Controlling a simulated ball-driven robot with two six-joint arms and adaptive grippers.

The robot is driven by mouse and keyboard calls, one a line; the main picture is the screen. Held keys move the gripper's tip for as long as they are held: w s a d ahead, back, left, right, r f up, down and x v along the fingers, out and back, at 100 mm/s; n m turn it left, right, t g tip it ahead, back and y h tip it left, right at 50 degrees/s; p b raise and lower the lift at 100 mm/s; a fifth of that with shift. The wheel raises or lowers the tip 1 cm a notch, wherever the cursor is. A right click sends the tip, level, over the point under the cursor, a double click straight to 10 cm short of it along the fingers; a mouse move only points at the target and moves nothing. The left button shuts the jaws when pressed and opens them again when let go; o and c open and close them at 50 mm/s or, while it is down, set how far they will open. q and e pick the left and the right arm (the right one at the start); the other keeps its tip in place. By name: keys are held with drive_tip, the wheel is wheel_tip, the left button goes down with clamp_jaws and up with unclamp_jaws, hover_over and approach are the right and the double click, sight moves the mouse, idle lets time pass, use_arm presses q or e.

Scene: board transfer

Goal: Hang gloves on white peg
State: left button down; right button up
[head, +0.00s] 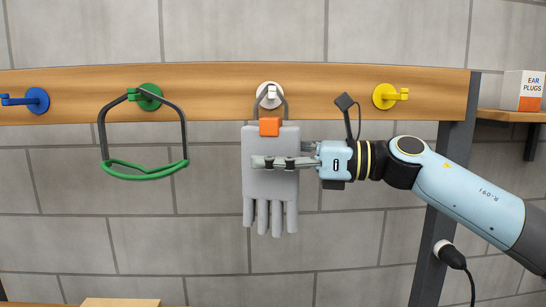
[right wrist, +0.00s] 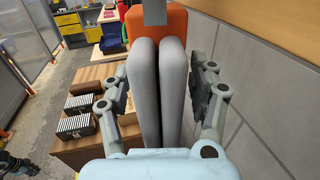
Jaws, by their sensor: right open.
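The grey gloves (head: 270,190) hang fingers down under the white peg (head: 269,95), with an orange tab (head: 270,126) at the top. Their dark loop rises from the tab to the white peg and appears to pass over it. My right gripper (head: 275,162) comes in from the right, its fingers level with the upper part of the gloves. In the right wrist view, the two gloves (right wrist: 158,95) stand side by side between the open fingers, with a gap visible on each side.
A wooden rail (head: 215,85) also carries a blue peg (head: 37,100), a green peg (head: 150,97) and a yellow peg (head: 385,96). Green-rimmed goggles or a visor (head: 143,172) hang from the green peg. An ear plugs box (head: 522,91) sits on the right shelf.

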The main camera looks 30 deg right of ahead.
drive_tip(key=v, duration=0.7)
drive_tip(key=shift+s+d, duration=0.15)
drive_tip(key=shift+d, duration=0.05)
